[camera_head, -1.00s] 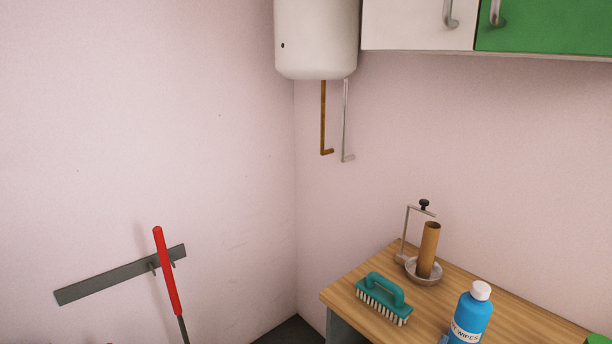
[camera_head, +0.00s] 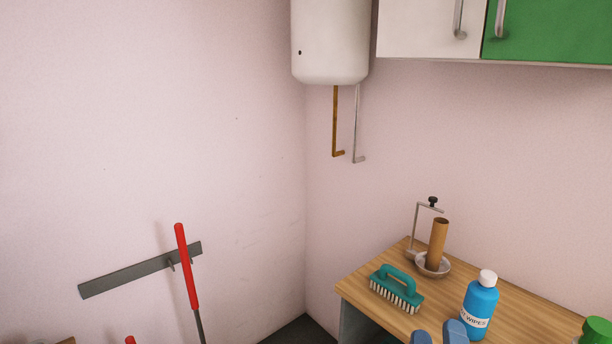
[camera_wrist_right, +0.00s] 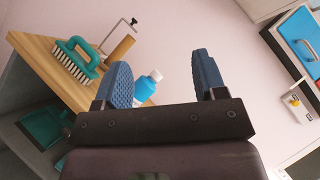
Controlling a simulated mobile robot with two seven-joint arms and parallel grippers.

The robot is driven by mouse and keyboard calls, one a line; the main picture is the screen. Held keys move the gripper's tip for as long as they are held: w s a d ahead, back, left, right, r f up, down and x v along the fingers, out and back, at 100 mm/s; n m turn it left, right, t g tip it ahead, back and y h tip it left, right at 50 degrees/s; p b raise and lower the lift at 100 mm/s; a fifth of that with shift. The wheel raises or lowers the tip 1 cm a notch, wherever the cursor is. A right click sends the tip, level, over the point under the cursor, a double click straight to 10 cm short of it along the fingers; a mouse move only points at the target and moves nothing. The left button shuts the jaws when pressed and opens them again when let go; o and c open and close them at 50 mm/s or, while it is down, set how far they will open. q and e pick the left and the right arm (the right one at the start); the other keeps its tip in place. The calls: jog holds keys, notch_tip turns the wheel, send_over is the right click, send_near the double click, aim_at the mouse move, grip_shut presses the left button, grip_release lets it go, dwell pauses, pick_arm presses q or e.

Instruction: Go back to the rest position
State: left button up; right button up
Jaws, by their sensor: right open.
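My right gripper (camera_head: 438,335) shows only its blue fingertips at the bottom edge of the head view, in front of the wooden counter. In the right wrist view its two blue fingers (camera_wrist_right: 164,84) stand well apart with nothing between them. The blue wipes bottle (camera_wrist_right: 146,86) shows just behind the left finger, partly hidden by it; I see no grip on it. My left gripper is not in view.
The wooden counter (camera_head: 390,320) holds a teal brush (camera_head: 397,290), a paper-roll holder (camera_head: 436,262), the blue bottle (camera_head: 480,305) and a green item (camera_head: 596,331). A boiler (camera_head: 330,45) and cabinets (camera_head: 425,28) hang above. A red-handled tool (camera_head: 187,265) hangs on the left wall.

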notch_tip(320, 180, down, 14)
jog(key=s+a+n+g+y, duration=0.2)
jog(key=n+g+y, duration=0.5)
jog(key=n, duration=1.6)
jog(key=s+d+f+n+g+h, duration=0.1)
jog(key=s+d+f+n, duration=0.1)
jog(key=s+d+f, duration=0.3)
jog(key=s+d+f+n+g, duration=0.2)
jog(key=s+d+f, duration=0.2)
jog(key=f, duration=0.5)
jog(key=shift+s+d+f+n+h, duration=0.3)
jog(key=shift+s+d+h, duration=0.1)
jog(key=shift+s, duration=0.3)
